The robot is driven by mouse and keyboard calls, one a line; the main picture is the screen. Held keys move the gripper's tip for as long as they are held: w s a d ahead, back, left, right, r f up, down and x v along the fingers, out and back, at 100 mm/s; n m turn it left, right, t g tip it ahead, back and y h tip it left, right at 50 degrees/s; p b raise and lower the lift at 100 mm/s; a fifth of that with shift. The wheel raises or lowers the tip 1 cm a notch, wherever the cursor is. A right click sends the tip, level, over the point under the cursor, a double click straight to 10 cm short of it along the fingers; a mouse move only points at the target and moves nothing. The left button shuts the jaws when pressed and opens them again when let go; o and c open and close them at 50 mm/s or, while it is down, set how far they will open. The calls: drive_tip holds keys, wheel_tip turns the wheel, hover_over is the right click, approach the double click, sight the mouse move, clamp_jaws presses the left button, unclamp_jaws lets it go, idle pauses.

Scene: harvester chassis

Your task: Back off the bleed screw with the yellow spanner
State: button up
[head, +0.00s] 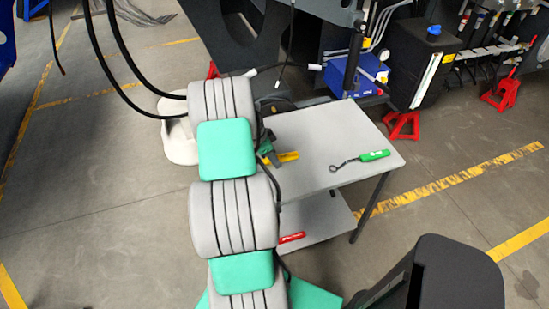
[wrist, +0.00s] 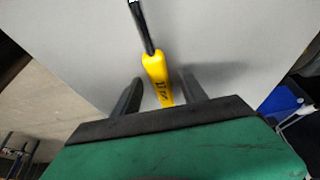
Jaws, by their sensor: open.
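The yellow spanner (wrist: 157,78) lies on the grey table top, its yellow handle between my fingers and its dark shaft running to the top edge of the wrist view, where its head is cut off. In the head view only its yellow handle (head: 289,156) shows, at the table's left side, beside my gripper (head: 266,150). My gripper (wrist: 161,77) is open, with one finger on each side of the handle and a visible gap to each. My arm hides part of this area in the head view. I cannot make out the bleed screw.
A green-handled spanner (head: 373,156) lies on the right of the table (head: 330,120). A red-handled tool (head: 291,238) lies on the lower shelf. Behind stand a blue box (head: 372,75), a black tank with a blue cap (head: 434,30) and red stands (head: 402,126).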

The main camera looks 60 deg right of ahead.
clamp_jaws()
idle(0.5)
idle(0.9)
